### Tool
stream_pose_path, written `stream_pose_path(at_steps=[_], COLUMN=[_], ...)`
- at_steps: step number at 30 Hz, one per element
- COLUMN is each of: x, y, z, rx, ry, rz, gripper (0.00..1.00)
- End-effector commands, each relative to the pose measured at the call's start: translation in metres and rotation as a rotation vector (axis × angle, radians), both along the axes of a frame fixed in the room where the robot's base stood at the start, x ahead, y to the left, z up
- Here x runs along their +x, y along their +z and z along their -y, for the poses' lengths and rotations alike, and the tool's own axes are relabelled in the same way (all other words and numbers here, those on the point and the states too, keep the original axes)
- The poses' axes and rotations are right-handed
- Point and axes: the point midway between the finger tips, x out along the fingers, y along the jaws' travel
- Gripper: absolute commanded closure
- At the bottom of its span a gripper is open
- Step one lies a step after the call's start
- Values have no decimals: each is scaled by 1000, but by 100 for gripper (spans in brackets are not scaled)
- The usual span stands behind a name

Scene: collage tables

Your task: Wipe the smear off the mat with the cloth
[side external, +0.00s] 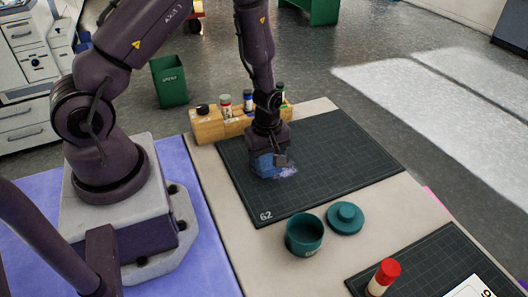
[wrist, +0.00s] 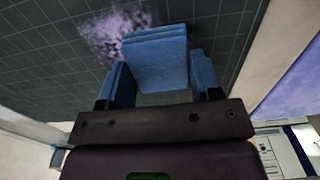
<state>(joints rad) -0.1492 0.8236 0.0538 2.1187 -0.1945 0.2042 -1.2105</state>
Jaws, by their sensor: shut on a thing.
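The dark gridded mat (side external: 345,160), marked 62, lies on the pale table; its grid also shows in the wrist view (wrist: 40,55). A pale lilac smear (side external: 288,172) lies on the mat beside my gripper; in the wrist view the smear (wrist: 112,38) is up and left of the cloth. My gripper (side external: 272,158) is low over the mat. In the wrist view my gripper (wrist: 162,78) is shut on the folded blue cloth (wrist: 155,60). The cloth (side external: 263,167) is at the mat's surface, at the smear's left edge; the contact underneath is hidden.
A wooden rack (side external: 209,129) with several bottles stands behind the mat. An open teal pot (side external: 305,238) and its lid (side external: 345,219) sit at the mat's front. The first mat's right side is clear.

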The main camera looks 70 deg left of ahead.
Motion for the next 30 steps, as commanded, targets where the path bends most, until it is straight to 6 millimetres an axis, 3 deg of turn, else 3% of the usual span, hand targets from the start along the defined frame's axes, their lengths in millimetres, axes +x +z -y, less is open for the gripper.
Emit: stream_pose_path(at_steps=[8,30], x=[0,-3], y=[-1,-2], z=[10,61], rx=[0,-4], ry=[-2,-8], rz=[0,-7], gripper=[64,64])
